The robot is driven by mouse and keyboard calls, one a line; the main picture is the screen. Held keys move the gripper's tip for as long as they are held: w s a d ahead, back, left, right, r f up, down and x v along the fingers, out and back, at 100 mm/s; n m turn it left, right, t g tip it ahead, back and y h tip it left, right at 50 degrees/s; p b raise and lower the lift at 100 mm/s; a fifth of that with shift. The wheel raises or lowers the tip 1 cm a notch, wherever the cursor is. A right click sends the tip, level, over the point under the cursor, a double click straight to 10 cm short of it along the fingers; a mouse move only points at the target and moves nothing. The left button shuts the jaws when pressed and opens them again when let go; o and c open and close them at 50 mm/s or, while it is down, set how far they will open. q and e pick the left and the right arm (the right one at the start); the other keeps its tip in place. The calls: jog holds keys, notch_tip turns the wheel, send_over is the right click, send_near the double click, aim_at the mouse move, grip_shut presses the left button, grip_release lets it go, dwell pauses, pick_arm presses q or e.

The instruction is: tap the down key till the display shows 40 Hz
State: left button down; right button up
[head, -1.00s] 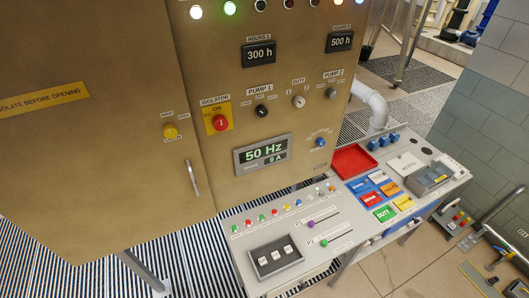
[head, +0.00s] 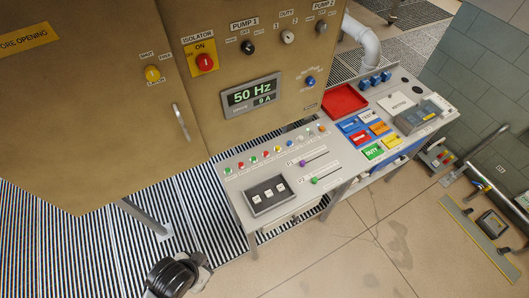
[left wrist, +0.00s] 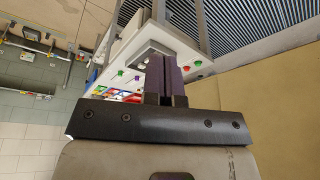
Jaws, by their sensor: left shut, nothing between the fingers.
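A dark key box (head: 262,208) with three white keys (head: 269,192) sits at the front left of the console; the key markings are too small to read. In the left wrist view my left gripper (left wrist: 164,62) is shut and empty, its dark fingers side by side. The fingers point towards the console and hide part of it. Whether they touch anything cannot be told. My right gripper is in neither view.
The console (head: 230,178) also carries small coloured buttons, a purple and a green slider knob (head: 314,181), a red tray (head: 345,101) and coloured tiles (head: 373,152). The cabinet (head: 90,110) stands behind it.

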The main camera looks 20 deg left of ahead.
pick_arm(q)
jog(key=w+d+r+m+t, duration=0.2)
jog(key=w+r, duration=0.4)
jog(key=w, duration=0.6)
jog(key=w+d+r+m+t, duration=0.1)
jog(key=w+r+t, duration=0.2)
jog(key=w+r, duration=0.55)
jog(key=w+d+f+m+g+p, duration=0.1)
jog(key=w+f, duration=0.2)
jog(key=w, duration=0.2)
jog(key=w+d+f, duration=0.2)
jog(key=w+f, duration=0.1)
jog(key=w, duration=0.3)
jog(key=w+f+n+h, duration=0.2)
jog(key=f+n, duration=0.7)
jog(key=n, duration=0.4)
jog(key=w+f+n+h, duration=0.2)
jog(key=w+f+n, duration=0.1)
jog(key=f+n, duration=0.6)
jog(key=a+n, duration=0.1)
jog(key=n, duration=0.3)
jog(key=shift+f+h, duration=0.35)
jog(key=shift+h, duration=0.05)
